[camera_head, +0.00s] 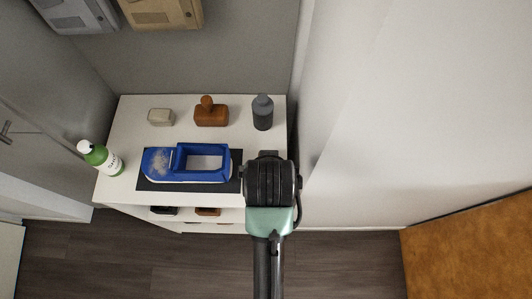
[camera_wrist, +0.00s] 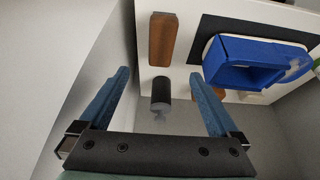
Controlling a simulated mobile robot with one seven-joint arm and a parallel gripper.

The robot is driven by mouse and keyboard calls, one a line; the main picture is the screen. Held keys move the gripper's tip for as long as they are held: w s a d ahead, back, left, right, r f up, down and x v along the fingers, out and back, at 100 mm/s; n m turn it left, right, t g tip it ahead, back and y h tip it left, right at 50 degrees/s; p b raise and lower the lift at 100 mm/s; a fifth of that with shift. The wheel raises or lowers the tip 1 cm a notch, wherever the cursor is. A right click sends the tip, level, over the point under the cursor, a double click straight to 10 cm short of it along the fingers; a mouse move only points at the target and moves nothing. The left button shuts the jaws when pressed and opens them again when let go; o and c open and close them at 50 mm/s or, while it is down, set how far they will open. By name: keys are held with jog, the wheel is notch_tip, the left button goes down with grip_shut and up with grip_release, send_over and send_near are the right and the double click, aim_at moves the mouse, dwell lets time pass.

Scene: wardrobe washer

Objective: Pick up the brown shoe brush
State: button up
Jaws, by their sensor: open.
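A long brown block with a darker end, which looks like the brown shoe brush (camera_wrist: 163,38), lies on the white cabinet top in the wrist view. In the head view my arm seems to hide it. My gripper (camera_wrist: 158,76) is open and empty, its two blue fingers apart. The brush shows beyond the fingertips, near the line between them; the gap to it is hard to judge. In the head view my gripper (camera_head: 269,158) is over the right front part of the cabinet top, seen from behind with its fingers hidden.
A dark grey bottle (camera_head: 263,112) stands at the back right of the cabinet top (camera_head: 180,106). A brown knobbed block (camera_head: 211,115) and a beige block (camera_head: 160,117) are left of it. A blue open container (camera_head: 203,162) is on a dark mat. A green bottle (camera_head: 100,157) leans left.

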jog(key=x, duration=0.7)
jog(key=shift+s+f, duration=0.2)
jog(key=shift+f, duration=0.05)
jog(key=shift+x, duration=2.6)
jog(key=shift+s+a+f, duration=0.1)
jog(key=shift+s, duration=0.05)
jog(key=shift+f, duration=0.25)
jog(key=c, duration=1.5)
jog(key=shift+r, duration=0.1)
